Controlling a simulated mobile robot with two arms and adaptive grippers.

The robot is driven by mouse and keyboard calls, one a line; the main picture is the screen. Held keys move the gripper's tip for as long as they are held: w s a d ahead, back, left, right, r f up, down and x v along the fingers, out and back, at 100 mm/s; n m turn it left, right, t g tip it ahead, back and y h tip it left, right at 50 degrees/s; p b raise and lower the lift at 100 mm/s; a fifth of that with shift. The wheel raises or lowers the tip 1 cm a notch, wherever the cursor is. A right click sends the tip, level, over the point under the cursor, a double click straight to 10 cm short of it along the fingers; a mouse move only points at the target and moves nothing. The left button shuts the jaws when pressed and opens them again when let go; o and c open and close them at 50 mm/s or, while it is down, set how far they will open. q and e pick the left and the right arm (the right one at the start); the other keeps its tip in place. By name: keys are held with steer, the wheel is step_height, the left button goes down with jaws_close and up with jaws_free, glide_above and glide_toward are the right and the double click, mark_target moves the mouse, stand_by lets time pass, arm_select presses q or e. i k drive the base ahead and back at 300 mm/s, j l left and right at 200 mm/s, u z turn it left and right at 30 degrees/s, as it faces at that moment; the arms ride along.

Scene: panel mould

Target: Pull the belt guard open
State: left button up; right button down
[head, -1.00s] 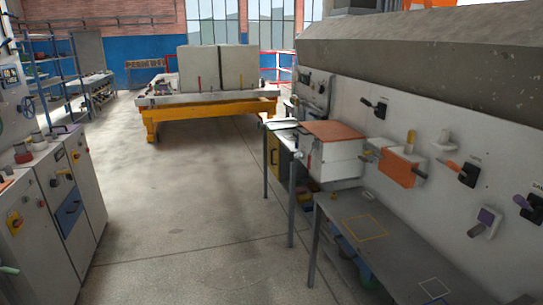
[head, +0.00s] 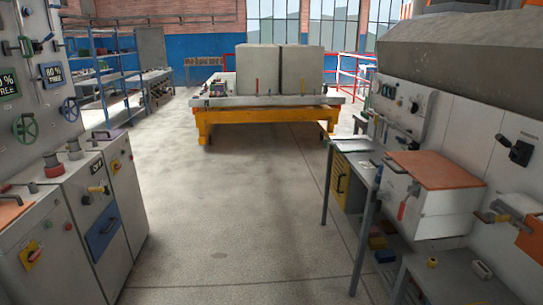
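I cannot tell for certain which part is the belt guard. A yellow panel with a dark upright handle (head: 341,181) is under the bench at right of centre, and it looks shut. Beside it, a white box (head: 440,212) with an orange lid (head: 436,168) and a small red handle (head: 403,208) stands on the bench; its lid lies flat. Neither of my grippers is in view.
Grey cabinets (head: 122,185) with a blue drawer (head: 103,230) line the left. A yellow-framed table (head: 262,113) carrying grey blocks (head: 280,70) stands ahead. A low grey table (head: 455,280) is at bottom right. The floor (head: 235,200) between is clear.

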mark_target(341, 170)
steer(key=i, duration=1.95)
